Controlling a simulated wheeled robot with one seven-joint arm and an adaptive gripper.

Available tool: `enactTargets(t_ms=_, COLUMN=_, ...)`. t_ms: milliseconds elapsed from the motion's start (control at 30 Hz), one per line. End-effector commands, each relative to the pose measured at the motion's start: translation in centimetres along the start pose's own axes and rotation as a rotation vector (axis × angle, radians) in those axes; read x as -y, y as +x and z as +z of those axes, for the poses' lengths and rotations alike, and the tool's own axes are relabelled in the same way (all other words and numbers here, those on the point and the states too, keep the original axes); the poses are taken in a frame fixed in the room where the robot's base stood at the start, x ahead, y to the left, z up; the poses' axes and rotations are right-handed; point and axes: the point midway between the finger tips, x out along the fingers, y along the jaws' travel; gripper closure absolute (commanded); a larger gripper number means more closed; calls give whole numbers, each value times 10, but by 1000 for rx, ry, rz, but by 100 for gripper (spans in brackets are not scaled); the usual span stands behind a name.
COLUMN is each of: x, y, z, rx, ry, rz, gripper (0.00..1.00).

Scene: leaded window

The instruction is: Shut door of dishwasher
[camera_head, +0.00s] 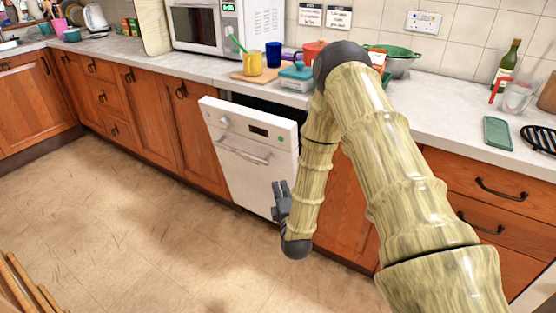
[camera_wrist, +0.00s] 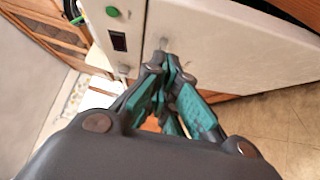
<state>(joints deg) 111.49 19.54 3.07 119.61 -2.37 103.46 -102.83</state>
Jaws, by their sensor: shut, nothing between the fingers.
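The white dishwasher door (camera_head: 245,182) is partly open in the head view, its top edge tilted out from the counter, with a dark gap behind it. It has a bar handle (camera_head: 243,156), a small dark display and a green button. My gripper (camera_head: 279,186) is in front of the door's lower right part. In the wrist view my gripper (camera_wrist: 168,62) has its fingers together with nothing between them, close to the white door panel (camera_wrist: 225,45). I cannot tell whether the fingertips touch it.
Wooden cabinets (camera_head: 150,125) flank the dishwasher. The countertop (camera_head: 190,62) above holds a microwave (camera_head: 205,25), a yellow mug (camera_head: 252,64), a blue cup (camera_head: 273,55), a teal box (camera_head: 296,76) and a colander (camera_head: 398,62). The tiled floor (camera_head: 130,220) in front of the door is clear.

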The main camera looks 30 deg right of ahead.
Motion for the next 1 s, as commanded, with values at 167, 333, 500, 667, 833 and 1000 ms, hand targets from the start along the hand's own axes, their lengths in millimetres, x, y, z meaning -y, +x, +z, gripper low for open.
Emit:
enactTargets(t_ms=167, x=-10, y=-6, z=-8, rx=-25, ry=-79, rz=46, gripper=100)
enactTargets(t_ms=333, x=-12, y=4, z=-8, rx=-24, ry=-85, rz=53, gripper=100)
enactTargets(t_ms=500, x=-13, y=29, z=-8, rx=-23, ry=-83, rz=54, gripper=100)
enactTargets(t_ms=667, x=-14, y=55, z=-9, rx=-22, ry=-82, rz=53, gripper=100)
enactTargets(t_ms=833, x=-15, y=83, z=-10, rx=-23, ry=-82, rz=52, gripper=100)
enactTargets(t_ms=1000, x=-17, y=103, z=0, rx=-22, ry=-83, rz=51, gripper=100)
